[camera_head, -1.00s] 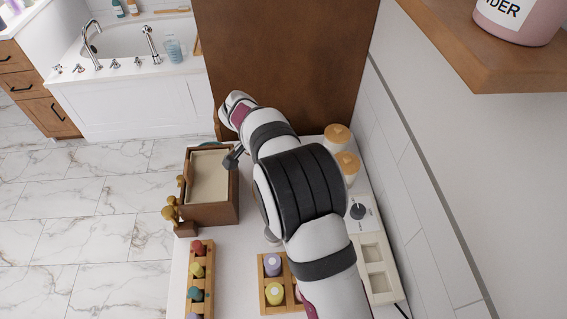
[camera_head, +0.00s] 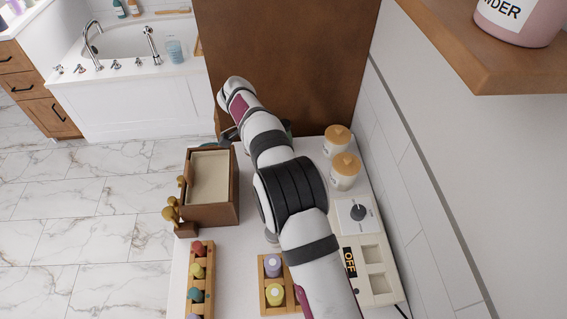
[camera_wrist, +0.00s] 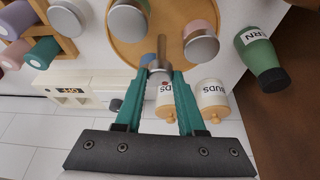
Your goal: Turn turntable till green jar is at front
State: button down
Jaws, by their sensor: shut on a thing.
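The round wooden turntable (camera_wrist: 160,52) shows in part at the top of the wrist view. A green bottle (camera_wrist: 258,55) with a dark cap stands to the right, apart from the turntable. In the head view the turntable is hidden behind my arm.
Two cork-lidded jars (camera_head: 344,172) stand near the wall. A control box marked OFF (camera_head: 372,262) lies along the right. A brown box (camera_head: 209,190) stands at left, with wooden racks of coloured bottles (camera_head: 199,270) in front. A brown panel (camera_head: 285,60) rises behind.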

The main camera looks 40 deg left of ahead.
jog(key=shift+m+g, duration=0.3)
jog(key=shift+m, duration=1.1)
jog(key=c, duration=0.5)
grip_release()
notch_tip(320, 180, up, 4)
jog(key=shift+r, duration=0.1)
jog(key=w+d+r, duration=0.4)
jog(key=d+r, duration=0.3)
jog(key=d, duration=0.4)
